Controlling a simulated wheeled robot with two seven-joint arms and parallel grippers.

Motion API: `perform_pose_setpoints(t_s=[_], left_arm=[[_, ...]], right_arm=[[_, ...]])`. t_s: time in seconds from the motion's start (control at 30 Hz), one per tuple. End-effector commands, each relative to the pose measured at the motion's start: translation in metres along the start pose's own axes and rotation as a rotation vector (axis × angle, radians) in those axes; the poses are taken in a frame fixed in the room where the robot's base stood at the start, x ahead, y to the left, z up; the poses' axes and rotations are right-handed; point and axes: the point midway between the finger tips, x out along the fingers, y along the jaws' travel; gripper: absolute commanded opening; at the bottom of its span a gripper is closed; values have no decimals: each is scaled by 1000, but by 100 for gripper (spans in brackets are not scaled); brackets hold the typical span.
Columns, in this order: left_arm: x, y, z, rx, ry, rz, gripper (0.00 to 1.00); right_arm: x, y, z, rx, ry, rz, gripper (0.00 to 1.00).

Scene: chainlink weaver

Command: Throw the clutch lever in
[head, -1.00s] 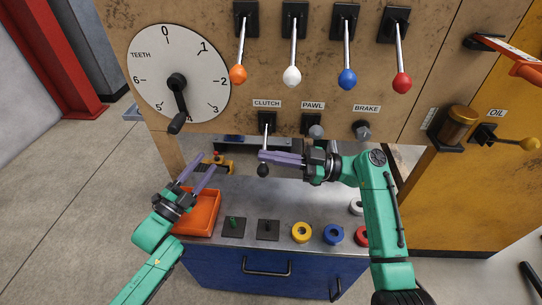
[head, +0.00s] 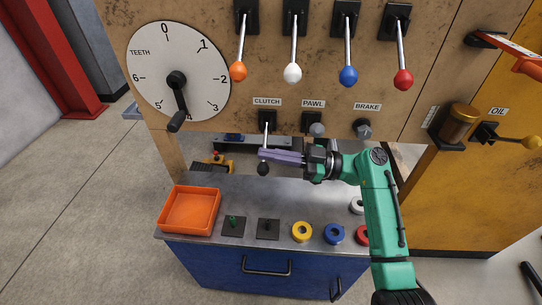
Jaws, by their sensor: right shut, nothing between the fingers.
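The clutch lever (head: 265,145) hangs down from its black mount below the CLUTCH label (head: 267,101) in the head view. Its dark ball knob (head: 263,169) is at the lower end. My right gripper (head: 262,154) is shut and empty. It points left, with its purple fingertips at the lever just above the knob. I cannot tell whether they touch it. The fingers hide part of the lever's lower end. My left gripper is out of view.
The pawl knob (head: 317,130) and brake knob (head: 363,129) sit right of the clutch. Levers with orange, white, blue and red knobs hang above. Below, the bench holds an orange tray (head: 163,222), a yellow ring (head: 302,232) and a blue ring (head: 334,234). The bench middle is clear.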

Motion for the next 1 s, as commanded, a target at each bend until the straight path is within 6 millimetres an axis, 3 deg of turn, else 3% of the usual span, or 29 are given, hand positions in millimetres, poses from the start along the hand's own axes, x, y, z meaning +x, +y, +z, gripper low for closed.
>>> perform_pose_setpoints(t_s=[0.03,0.17,0.73,0.87,1.0], left_arm=[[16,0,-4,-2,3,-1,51],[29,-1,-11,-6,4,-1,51],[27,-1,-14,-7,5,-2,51],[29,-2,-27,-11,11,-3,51],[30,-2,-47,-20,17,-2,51]], right_arm=[[-2,-1,10,-10,0,-2,0],[-2,-2,11,-31,1,-6,0],[-5,-1,6,-33,0,-5,0],[-26,-1,8,-34,-2,-3,0],[-67,-1,10,-35,-3,-2,0]])
